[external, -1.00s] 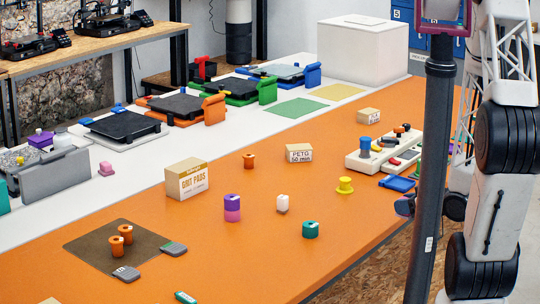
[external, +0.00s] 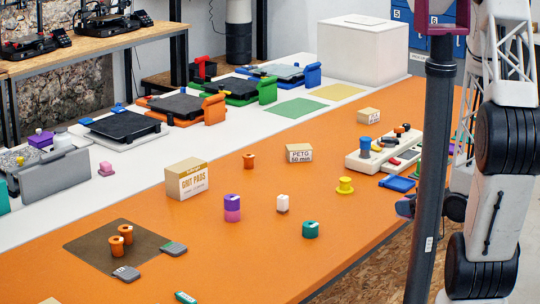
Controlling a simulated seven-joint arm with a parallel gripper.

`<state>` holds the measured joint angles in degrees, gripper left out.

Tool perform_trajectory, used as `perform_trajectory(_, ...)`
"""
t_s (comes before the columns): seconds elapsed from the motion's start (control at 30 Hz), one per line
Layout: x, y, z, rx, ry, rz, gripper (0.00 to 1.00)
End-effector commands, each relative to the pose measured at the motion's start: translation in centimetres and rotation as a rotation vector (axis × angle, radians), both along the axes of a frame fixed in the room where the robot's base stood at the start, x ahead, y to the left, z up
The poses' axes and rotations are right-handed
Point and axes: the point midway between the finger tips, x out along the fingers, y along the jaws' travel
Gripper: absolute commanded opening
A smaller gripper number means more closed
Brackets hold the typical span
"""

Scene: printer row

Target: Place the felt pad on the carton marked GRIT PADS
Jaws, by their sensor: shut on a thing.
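The carton marked GRIT PADS (external: 187,184) is a tan box with a white and yellow label. It stands on the orange table, left of centre, and its top is bare. I cannot make out the felt pad for certain in this view. My arm (external: 490,215) stands at the right edge, partly behind a dark post.
A brown mat (external: 88,245) bears two orange spools. Printer beds line the white strip behind.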

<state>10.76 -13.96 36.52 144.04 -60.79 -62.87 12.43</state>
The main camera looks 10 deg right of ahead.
Motion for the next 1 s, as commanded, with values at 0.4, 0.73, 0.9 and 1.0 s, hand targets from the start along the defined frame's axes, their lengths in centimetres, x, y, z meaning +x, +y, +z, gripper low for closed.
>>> perform_trajectory(0.4, 1.8, 1.1, 0.3, 0.002, -0.002, 0.039, 0.12)
perform_trajectory(0.73, 6.5, 4.9, 1.3, 0.010, -0.001, 0.147, 0.12)
perform_trajectory(0.9, 9.1, 7.6, 1.9, 0.012, 0.000, 0.210, 0.12)
perform_trajectory(1.0, 10.6, 9.3, 2.3, 0.014, 0.000, 0.246, 0.12)
